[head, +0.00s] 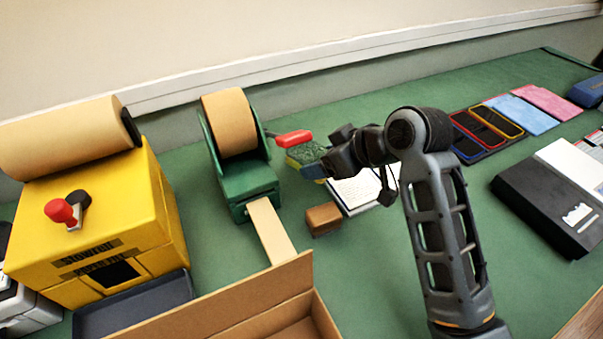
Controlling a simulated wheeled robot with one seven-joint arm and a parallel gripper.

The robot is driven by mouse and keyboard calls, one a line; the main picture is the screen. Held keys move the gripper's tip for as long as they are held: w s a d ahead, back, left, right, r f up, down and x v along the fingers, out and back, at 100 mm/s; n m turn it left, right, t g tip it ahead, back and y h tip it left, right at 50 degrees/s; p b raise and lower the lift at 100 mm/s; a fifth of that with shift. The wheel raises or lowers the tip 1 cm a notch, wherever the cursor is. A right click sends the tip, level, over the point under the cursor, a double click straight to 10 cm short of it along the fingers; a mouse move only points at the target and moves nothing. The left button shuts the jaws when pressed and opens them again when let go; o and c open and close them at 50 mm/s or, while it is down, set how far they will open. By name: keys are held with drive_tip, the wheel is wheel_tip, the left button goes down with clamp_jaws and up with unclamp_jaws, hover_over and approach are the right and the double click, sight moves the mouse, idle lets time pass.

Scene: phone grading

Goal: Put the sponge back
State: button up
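A sponge (306,152) with a dark green rough top and a yellow side shows in the middle of the head view, just right of the green tape dispenser. A small blue piece shows under its right end; I cannot tell if it is a separate holder. My gripper (328,164) is at the right end of the sponge, with my arm reaching in from the lower right. The fingers are small and partly hidden, so I cannot tell whether they are open, shut or touching the sponge.
A green dispenser (243,180) with a brown roll and red handle stands left of the sponge. A brown block (323,218) and a white notepad (357,192) lie nearer. An open cardboard box (240,302) and a yellow machine (110,225) fill the left. Phones (490,127) lie right.

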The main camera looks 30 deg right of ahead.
sight(304, 164)
drive_tip(key=w+a+f, duration=0.2)
drive_tip(key=w, duration=0.1)
drive_tip(key=shift+w+a+f, duration=0.1)
drive_tip(key=shift+a+f, duration=0.2)
drive_tip(key=shift+a, duration=0.1)
drive_tip(key=shift+f+p, duration=0.4)
drive_tip(key=shift+f, duration=1.65)
drive_tip(key=shift+f, duration=0.15)
drive_tip(key=o, duration=0.7)
drive_tip(key=shift+r, duration=0.25)
drive_tip(key=v, duration=1.2)
